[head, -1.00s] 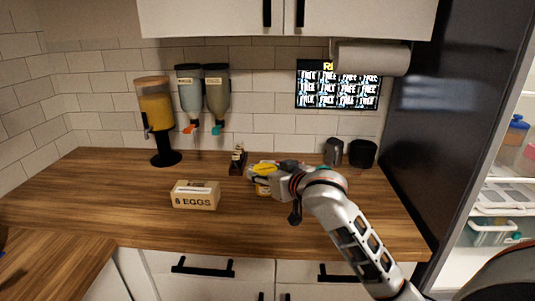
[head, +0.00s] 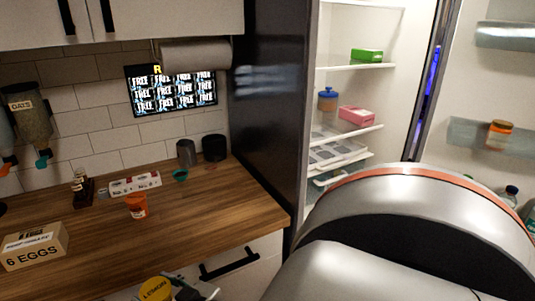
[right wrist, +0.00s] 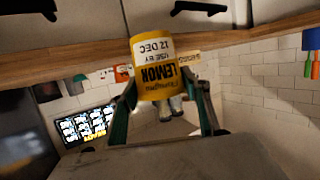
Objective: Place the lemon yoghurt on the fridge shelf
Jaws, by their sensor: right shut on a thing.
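The lemon yoghurt (head: 156,289) is a yellow-lidded tub at the bottom edge of the head view, partly cut off. In the right wrist view the lemon yoghurt (right wrist: 153,50) shows its yellow and white label, upside down in the picture. My right gripper (right wrist: 160,88) is shut on it, a finger on each side, holding it off the counter. The fridge stands open at the right, with a top shelf (head: 345,67) and a lower shelf (head: 358,131). My left gripper is not in view.
A green box (head: 367,56) is on the top shelf; a blue-lidded jar (head: 327,100) and pink box (head: 356,115) are on the lower one. My right arm hides part of the fridge. An orange tub (head: 136,206) and egg box (head: 35,246) stand on the counter.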

